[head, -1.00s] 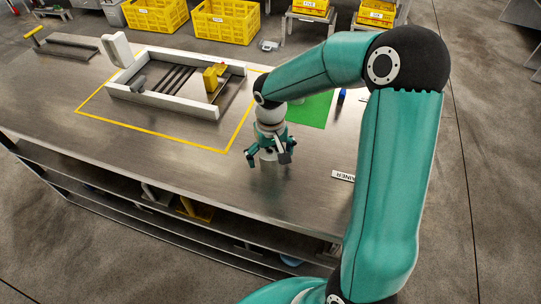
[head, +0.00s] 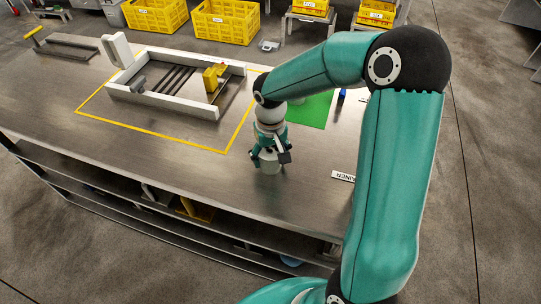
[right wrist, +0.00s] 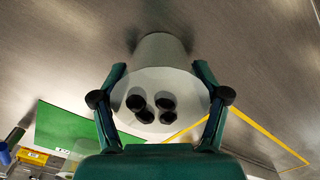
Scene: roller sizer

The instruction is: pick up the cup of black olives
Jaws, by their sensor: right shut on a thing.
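The cup of black olives (right wrist: 161,50) is a pale cup with several dark, round olives (right wrist: 152,105) inside. In the right wrist view it stands between the two fingers of my right gripper (right wrist: 160,78), one on each side of its wall. In the head view the right gripper (head: 270,158) is shut on the cup (head: 270,168), which shows only partly below the fingers, at the table top. I cannot tell whether it still touches the table. My left gripper is not in view.
A white-walled roller sizer (head: 170,112) stands inside a yellow taped outline on the steel table (head: 90,145). A green mat (head: 311,112), a small blue object (head: 341,96) and a label (head: 343,176) lie nearby. Yellow crates (head: 226,20) stand behind the table.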

